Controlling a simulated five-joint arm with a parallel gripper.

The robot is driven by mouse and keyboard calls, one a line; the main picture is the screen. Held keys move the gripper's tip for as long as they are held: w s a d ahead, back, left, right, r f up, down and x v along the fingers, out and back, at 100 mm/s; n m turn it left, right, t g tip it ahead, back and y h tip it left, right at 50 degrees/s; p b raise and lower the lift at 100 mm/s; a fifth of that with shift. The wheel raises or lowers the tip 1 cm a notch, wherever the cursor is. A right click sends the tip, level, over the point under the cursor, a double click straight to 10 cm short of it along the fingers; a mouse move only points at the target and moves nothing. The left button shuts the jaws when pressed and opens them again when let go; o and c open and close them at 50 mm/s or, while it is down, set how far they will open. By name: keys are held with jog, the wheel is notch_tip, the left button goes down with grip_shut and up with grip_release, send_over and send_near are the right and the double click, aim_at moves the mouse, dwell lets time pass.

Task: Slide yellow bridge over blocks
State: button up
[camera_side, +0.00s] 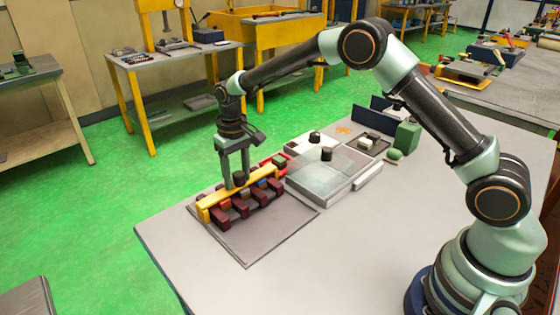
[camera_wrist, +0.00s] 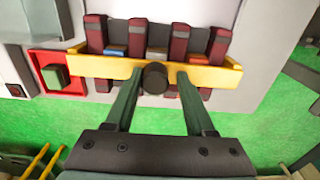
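The yellow bridge (camera_side: 262,176) is a long bar with a black knob (camera_side: 239,179) at its middle. It lies across a row of several dark red blocks (camera_side: 241,208), whose ends stick out from under it. In the wrist view the bridge (camera_wrist: 95,66) runs left to right, with the blocks (camera_wrist: 179,40) on its far side and partly below it. My gripper (camera_side: 237,183) points down over the middle of the bridge. In the wrist view its fingers (camera_wrist: 159,74) stand apart on either side of the knob (camera_wrist: 154,80), with a small gap visible on the right.
The blocks stand on a grey plate (camera_side: 265,232) near the table's far left edge. A red tray with a green block (camera_wrist: 55,77) sits close to one bridge end. A clear-topped box (camera_side: 335,172) stands to the right. The table's front is clear.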

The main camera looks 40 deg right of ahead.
jog(key=shift+s+d+f, duration=0.2)
jog(key=shift+d, duration=0.2)
jog(key=shift+w+a+r, duration=0.15)
jog(key=shift+r, duration=2.95)
